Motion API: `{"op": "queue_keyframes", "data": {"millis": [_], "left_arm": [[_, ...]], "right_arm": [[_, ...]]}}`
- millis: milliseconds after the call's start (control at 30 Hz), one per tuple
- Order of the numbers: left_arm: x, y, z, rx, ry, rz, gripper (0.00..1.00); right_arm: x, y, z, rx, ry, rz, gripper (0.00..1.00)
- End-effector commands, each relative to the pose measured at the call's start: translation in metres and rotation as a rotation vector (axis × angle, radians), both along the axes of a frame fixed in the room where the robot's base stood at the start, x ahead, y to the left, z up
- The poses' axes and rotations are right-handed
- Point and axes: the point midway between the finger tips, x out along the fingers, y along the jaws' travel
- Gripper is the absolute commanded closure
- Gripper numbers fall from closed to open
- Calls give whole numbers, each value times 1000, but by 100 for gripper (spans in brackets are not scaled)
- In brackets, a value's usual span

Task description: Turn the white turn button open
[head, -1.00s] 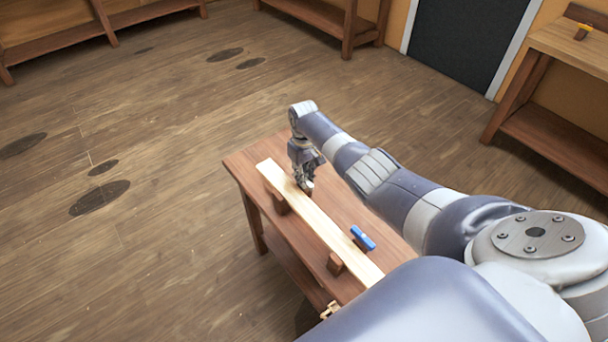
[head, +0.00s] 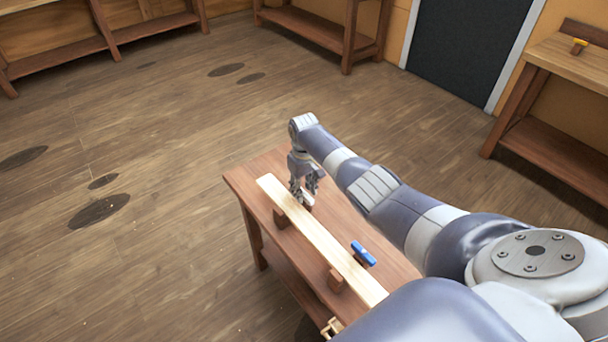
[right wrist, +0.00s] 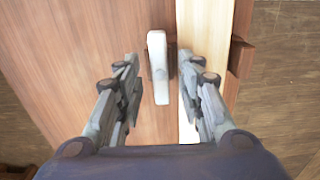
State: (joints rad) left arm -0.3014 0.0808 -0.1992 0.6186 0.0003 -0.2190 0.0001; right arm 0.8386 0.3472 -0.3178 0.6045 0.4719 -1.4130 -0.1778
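The white turn button (right wrist: 158,66) shows in the right wrist view, beside the edge of the pale plank (right wrist: 216,30) and lying along it. My right gripper (right wrist: 160,85) is open, with one finger on each side of the button and a gap to each. In the head view my right gripper (head: 304,196) points down at the far end of the pale plank (head: 318,236) and mostly hides the white button there. A blue turn button (head: 363,253) sits near the plank's near end. My left gripper is not in view.
The plank rests on wooden blocks (head: 336,280) on a reddish-brown bench (head: 262,172). A brass-coloured fitting (head: 331,328) is at the bench's near edge. The floor to the left is clear.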

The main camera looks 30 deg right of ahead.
Motion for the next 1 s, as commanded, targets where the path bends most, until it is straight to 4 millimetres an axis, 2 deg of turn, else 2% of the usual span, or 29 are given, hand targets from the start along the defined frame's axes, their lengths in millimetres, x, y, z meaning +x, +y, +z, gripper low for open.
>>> {"op": "queue_keyframes", "data": {"millis": [167, 500, 600, 767, 1000], "left_arm": [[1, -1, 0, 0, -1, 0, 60], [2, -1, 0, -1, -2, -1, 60], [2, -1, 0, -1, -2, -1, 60], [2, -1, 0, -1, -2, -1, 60], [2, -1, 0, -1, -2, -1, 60]], "right_arm": [[0, 0, 22, -2, -3, 1, 65], [1, -1, 87, -2, -4, 0, 65], [1, -1, 101, -1, -3, 0, 65], [0, 0, 112, 0, -2, -1, 65], [0, 0, 113, 0, 0, -2, 65]]}}
